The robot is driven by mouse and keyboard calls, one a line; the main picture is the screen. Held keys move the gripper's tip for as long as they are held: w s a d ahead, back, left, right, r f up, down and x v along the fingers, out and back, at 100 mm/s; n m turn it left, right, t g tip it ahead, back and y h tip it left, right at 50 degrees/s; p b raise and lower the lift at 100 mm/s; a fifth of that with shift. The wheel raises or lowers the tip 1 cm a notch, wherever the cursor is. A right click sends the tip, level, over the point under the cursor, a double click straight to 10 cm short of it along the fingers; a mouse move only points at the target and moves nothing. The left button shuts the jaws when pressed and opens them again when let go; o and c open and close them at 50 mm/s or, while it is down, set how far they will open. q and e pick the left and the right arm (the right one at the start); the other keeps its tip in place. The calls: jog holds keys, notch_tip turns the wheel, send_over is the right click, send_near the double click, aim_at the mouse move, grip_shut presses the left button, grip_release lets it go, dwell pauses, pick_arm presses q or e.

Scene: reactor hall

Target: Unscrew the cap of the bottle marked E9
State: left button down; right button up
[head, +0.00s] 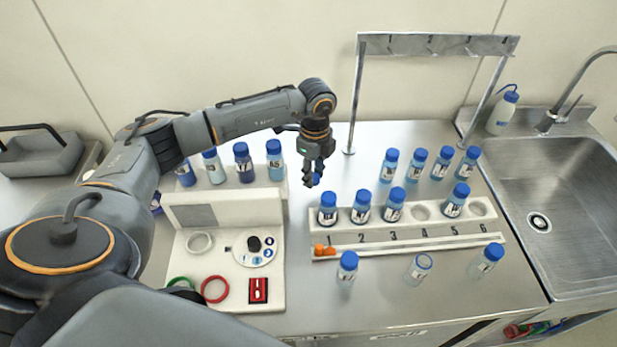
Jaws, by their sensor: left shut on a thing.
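My left gripper (313,177) hangs above the counter, between the white station and the numbered rack. It is shut on a small blue cap (316,180), with no bottle visible under it. One bottle (418,268) in front of the rack shows an open top without a blue cap. It stands upright, well to the right of my left gripper. Its label is too small to read, so I cannot tell whether it is E9. The labels on the other bottles are also hard to read. My right gripper is not in view.
The white rack (430,228) holds several blue-capped bottles; places 4 and 6 are empty. More capped bottles stand behind it, in front of it and behind the station (262,285). A metal frame (355,95) rises at the back. A sink (560,210) is at right.

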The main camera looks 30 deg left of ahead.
aim_at(313, 194)
pick_arm(q)
notch_tip(313, 194, down, 4)
jog(key=shift+f+p, duration=0.1)
jog(key=shift+p, duration=0.45)
jog(key=shift+f, duration=0.45)
jog(key=shift+f, duration=0.1)
jog(key=c, duration=1)
grip_release()
